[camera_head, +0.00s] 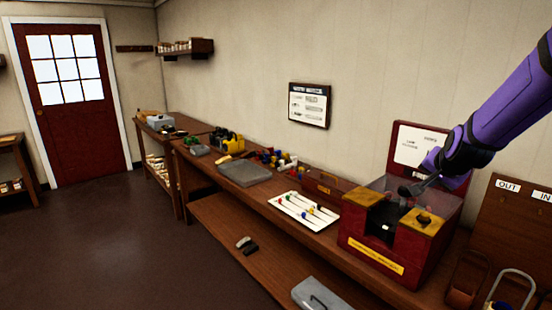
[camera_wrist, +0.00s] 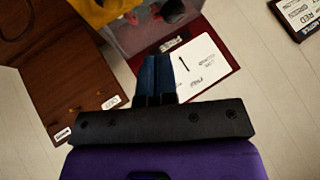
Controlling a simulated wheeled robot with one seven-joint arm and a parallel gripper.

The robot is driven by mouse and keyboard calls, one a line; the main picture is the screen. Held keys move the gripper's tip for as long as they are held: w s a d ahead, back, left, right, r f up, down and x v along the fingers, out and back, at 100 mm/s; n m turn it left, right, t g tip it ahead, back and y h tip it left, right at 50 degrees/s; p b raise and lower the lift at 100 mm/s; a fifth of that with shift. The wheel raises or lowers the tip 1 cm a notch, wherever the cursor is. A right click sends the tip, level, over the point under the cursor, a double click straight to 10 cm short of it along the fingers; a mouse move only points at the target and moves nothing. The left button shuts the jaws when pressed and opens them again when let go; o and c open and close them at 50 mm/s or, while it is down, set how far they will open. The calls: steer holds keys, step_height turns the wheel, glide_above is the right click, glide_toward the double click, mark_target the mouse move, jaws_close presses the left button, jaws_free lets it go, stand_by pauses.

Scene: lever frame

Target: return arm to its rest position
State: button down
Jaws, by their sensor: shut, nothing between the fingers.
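My purple arm reaches in from the right edge in the head view. My gripper (camera_head: 407,190) is over the top of the red lever frame box (camera_head: 424,268), close to its clear cover; I cannot tell whether it touches. In the wrist view my gripper (camera_wrist: 156,62) shows its two dark fingers shut together with nothing between them. The box has brass-coloured top plates (camera_head: 426,221) and a dark opening at the front. A dark red board with a white sheet (camera_head: 416,150) stands behind it and also shows in the wrist view (camera_wrist: 200,72).
A wooden board with OUT and IN labels (camera_head: 511,222) stands right of the box. A white card with coloured pins (camera_head: 302,212), a wooden box (camera_head: 327,188) and a grey tray (camera_head: 245,173) lie to the left on the bench. The floor (camera_head: 110,250) at left is clear.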

steer(key=s+a+r+n+g+y, duration=0.1)
steer(key=s+a+r+n, duration=0.3)
steer(key=s, duration=0.3)
steer(key=s+a+r+n+g+y, duration=0.1)
steer(key=s+a+r+n, duration=0.1)
steer(key=s+a+r, duration=0.45)
steer(key=s+a+n+g, duration=0.1)
steer(key=s+n, duration=0.3)
steer(key=s, duration=1.3)
steer(key=shift+s+a+f, duration=0.2)
steer(key=shift+s+a, duration=0.15)
steer(key=shift+a, duration=0.05)
